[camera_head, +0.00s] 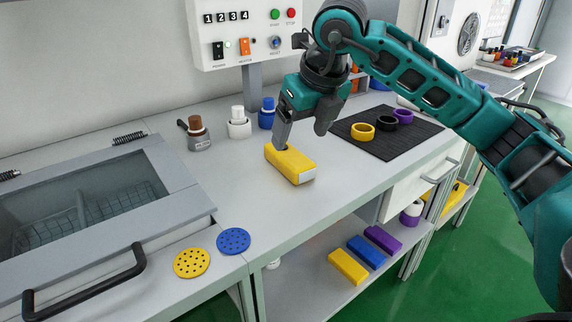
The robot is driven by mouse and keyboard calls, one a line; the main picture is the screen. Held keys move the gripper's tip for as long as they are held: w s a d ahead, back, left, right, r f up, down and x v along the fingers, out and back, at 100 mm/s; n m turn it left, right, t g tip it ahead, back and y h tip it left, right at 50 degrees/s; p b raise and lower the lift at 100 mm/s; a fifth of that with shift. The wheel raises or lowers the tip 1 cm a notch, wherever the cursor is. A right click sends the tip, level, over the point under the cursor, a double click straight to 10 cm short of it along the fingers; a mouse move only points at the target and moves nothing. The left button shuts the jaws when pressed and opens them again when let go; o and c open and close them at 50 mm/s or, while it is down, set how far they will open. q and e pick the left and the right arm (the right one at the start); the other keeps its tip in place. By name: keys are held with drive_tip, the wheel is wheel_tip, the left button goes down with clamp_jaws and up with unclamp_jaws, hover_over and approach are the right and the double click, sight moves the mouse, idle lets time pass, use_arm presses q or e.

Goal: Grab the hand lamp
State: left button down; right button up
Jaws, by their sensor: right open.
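A yellow box-shaped thing with a pale end face (290,164), which looks like the hand lamp, lies on the grey worktop near the middle of the view. My right gripper (302,139) is above it, fingers pointing down and apart, with nothing seen between them. The left finger reaches down to the dark patch at the box's far left end, partly covering it; I cannot tell if it touches. The other finger is over the far side of the box. My left gripper is not in view.
A black mat (403,136) with rings lies right. Yellow (191,263) and blue (233,241) discs lie front left. A control panel (245,38) rises behind. The worktop's front middle is clear.

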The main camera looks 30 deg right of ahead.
sight(290, 153)
drive_tip(key=x, duration=0.3)
drive_tip(key=b+x, duration=0.1)
drive_tip(key=x, duration=0.3)
drive_tip(key=shift+w+a+f, duration=0.1)
drive_tip(key=shift+w+a, duration=0.1)
drive_tip(key=shift+w, duration=0.1)
drive_tip(key=shift+c, duration=0.3)
drive_tip(key=c, duration=1)
